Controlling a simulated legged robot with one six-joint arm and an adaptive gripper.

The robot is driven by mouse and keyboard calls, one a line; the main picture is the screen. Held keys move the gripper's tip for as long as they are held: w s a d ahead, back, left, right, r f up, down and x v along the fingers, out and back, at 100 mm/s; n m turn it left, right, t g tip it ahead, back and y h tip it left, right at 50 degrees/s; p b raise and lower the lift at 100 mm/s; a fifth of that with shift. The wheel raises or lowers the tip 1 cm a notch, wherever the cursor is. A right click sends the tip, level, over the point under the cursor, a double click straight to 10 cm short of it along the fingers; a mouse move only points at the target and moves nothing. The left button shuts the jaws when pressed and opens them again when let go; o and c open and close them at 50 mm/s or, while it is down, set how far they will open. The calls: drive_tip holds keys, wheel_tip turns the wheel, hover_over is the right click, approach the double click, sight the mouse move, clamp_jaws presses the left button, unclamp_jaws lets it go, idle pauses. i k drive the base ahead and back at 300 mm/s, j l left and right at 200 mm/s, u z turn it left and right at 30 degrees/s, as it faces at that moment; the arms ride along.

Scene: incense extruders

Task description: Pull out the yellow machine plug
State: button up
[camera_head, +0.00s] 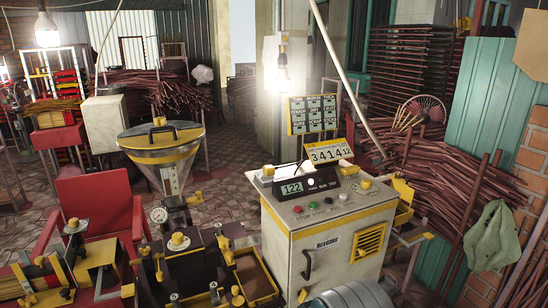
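A cream control cabinet (286,238) with yellow trim stands right of centre. It has a display reading 122, a row of buttons, a dark handle and a yellow vent (369,241). I cannot tell which, if any, is the plug. A machine with a metal hopper (162,167) and yellow lid stands to its left. My gripper is not in view.
A red chair (95,203) stands at the left. Yellow and dark machine parts (192,262) fill the lower left. Bundles of brown sticks (448,185) lie at the right, beside a green cloth (492,235). A lit bulb (283,78) hangs above the cabinet. Tiled floor (222,178) shows between machines.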

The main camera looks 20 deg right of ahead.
sight(268, 170)
drive_tip(key=i+l+z, duration=0.1)
drive_tip(key=i, duration=0.45)
drive_tip(key=i+l, duration=0.2)
drive_tip(key=i, duration=0.4)
drive_tip(key=l+z, duration=0.05)
